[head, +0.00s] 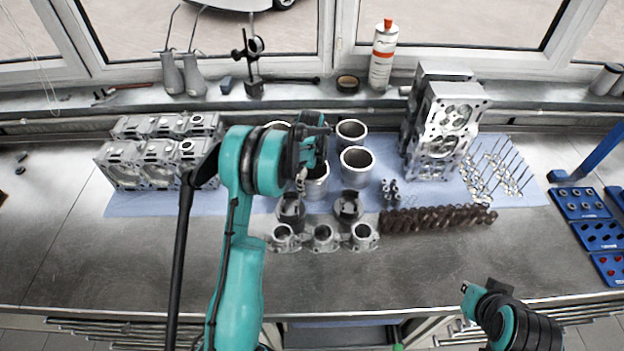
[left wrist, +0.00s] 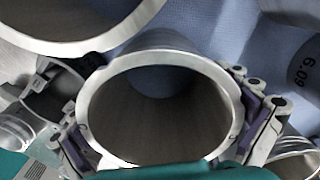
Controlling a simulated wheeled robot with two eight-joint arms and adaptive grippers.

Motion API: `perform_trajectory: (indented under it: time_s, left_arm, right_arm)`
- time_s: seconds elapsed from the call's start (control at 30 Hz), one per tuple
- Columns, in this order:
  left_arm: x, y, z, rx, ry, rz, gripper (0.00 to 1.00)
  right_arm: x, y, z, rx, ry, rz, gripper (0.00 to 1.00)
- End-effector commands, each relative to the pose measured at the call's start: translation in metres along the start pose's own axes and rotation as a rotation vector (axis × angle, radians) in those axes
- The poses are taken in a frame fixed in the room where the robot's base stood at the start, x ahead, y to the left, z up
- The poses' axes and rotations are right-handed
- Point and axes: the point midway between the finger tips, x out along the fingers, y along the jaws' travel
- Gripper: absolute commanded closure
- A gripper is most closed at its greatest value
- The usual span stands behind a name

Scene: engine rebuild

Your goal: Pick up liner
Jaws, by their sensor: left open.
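Grey metal cylinder liners stand on the blue cloth in the middle of the bench. Two show clearly in the head view, a back liner (head: 351,132) and a front-right liner (head: 357,166). Another liner (head: 317,184) stands just below my left gripper, partly covered by it, and one more is partly hidden behind my arm. In the left wrist view, my left gripper (left wrist: 163,138) is open, with one finger on each side of a liner's round rim (left wrist: 160,58). I cannot tell whether the fingers touch it.
Pistons (head: 348,207) and ringed metal parts (head: 323,236) stand in front of the liners. A camshaft-like row (head: 437,218) lies to their right. Cylinder heads (head: 158,160) stand left and an engine block (head: 446,125) right. The bench's front strip (head: 400,280) is clear.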

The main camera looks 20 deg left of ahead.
Motion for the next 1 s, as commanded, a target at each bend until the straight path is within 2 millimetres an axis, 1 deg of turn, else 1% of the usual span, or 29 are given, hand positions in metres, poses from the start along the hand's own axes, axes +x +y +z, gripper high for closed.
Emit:
perform_trajectory:
  time_s: [0.07,0.1,0.17,0.2,0.23,0.3,0.53,0.67,0.77,0.87,0.9,1.0]
  left_arm:
    - [-0.001,0.0,0.0,0.0,0.0,0.0,0.0]
    - [-0.001,0.0,0.0,0.0,0.0,0.0,0.11]
    - [-0.001,0.0,0.0,0.0,0.0,0.0,0.27]
    - [-0.001,0.0,0.0,0.0,0.0,0.0,0.37]
    - [-0.001,0.0,0.0,0.0,0.0,0.0,0.45]
    - [-0.001,0.0,0.0,0.0,0.0,0.0,0.58]
    - [-0.002,0.0,0.0,-0.001,0.0,0.0,0.58]
    - [-0.009,0.0,0.0,-0.001,0.0,0.0,0.58]
    - [-0.021,0.0,0.0,-0.001,0.0,0.0,0.58]
    - [-0.038,0.0,0.0,-0.001,0.0,0.0,0.58]
    - [-0.047,0.0,0.0,0.0,0.0,0.0,0.58]
    - [-0.057,0.0,-0.024,0.004,0.0,0.0,0.58]
  right_arm:
    - [0.0,0.0,0.0,0.0,0.0,0.0,1.0]
    - [0.0,0.0,0.0,0.0,0.0,0.0,1.0]
    - [0.0,0.0,0.0,0.0,0.0,0.0,1.0]
    - [0.0,0.0,0.0,0.0,0.0,0.0,1.0]
    - [0.0,0.0,0.0,0.0,0.0,0.0,1.0]
    - [0.0,0.0,0.0,0.0,0.0,0.0,1.0]
    - [0.0,0.0,0.0,0.0,0.0,0.0,1.0]
    - [-0.002,0.0,-0.001,0.0,0.0,0.0,1.0]
    - [-0.003,0.0,-0.003,0.0,0.0,0.0,1.0]
    - [-0.006,0.0,-0.004,0.0,0.0,0.0,1.0]
    - [-0.007,0.0,-0.005,0.0,0.0,0.0,1.0]
    - [-0.009,0.0,-0.006,0.0,0.0,0.0,1.0]
